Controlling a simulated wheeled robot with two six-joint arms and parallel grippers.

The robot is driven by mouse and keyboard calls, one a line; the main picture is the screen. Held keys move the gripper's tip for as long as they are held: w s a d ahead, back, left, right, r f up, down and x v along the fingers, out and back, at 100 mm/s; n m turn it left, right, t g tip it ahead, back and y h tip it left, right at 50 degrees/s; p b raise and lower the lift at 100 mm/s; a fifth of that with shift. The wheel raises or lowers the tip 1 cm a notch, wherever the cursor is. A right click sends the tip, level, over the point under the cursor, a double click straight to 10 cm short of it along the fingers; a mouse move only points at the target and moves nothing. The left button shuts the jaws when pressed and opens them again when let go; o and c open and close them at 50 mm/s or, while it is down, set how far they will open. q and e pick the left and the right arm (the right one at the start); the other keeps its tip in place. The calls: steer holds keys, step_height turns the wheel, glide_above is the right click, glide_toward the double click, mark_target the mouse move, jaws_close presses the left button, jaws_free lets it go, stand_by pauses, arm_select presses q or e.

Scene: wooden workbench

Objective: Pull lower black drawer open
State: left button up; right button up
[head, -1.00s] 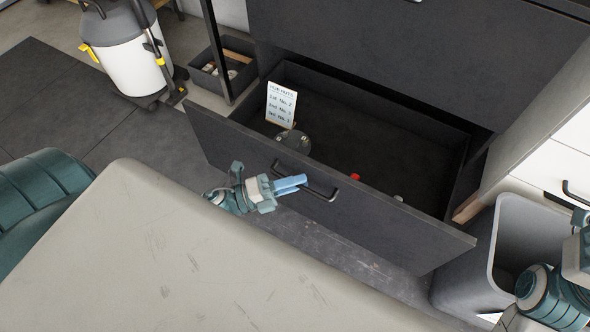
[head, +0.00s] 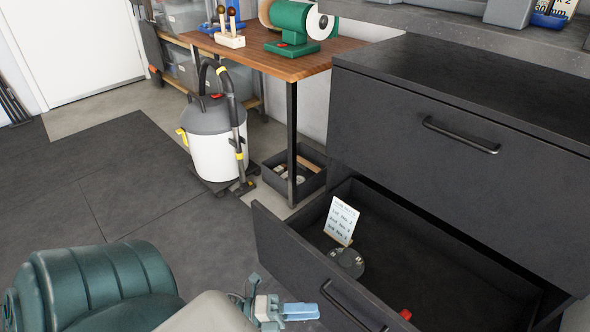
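The lower black drawer (head: 300,257) stands pulled out from the black cabinet, its inside showing. Its bar handle (head: 345,306) is on the front panel at the bottom of the head view, cut off by the frame edge. My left gripper (head: 302,311), with light blue fingers, is just left of the handle in the picture and appears apart from it. Nothing shows between its fingers, but whether they are open or shut is unclear. My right gripper is out of view.
The upper drawer (head: 470,165) is closed. The open drawer holds a note card (head: 341,221), a round grey object (head: 347,262) and a small red item (head: 405,314). A vacuum (head: 215,140) and a wooden bench (head: 340,52) stand behind. Dark floor mats at left are clear.

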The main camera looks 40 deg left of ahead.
arm_select(q)
steer(key=v, duration=0.2)
steer(key=shift+s+a, duration=0.25)
steer(key=shift+a, duration=0.1)
stand_by(0.4)
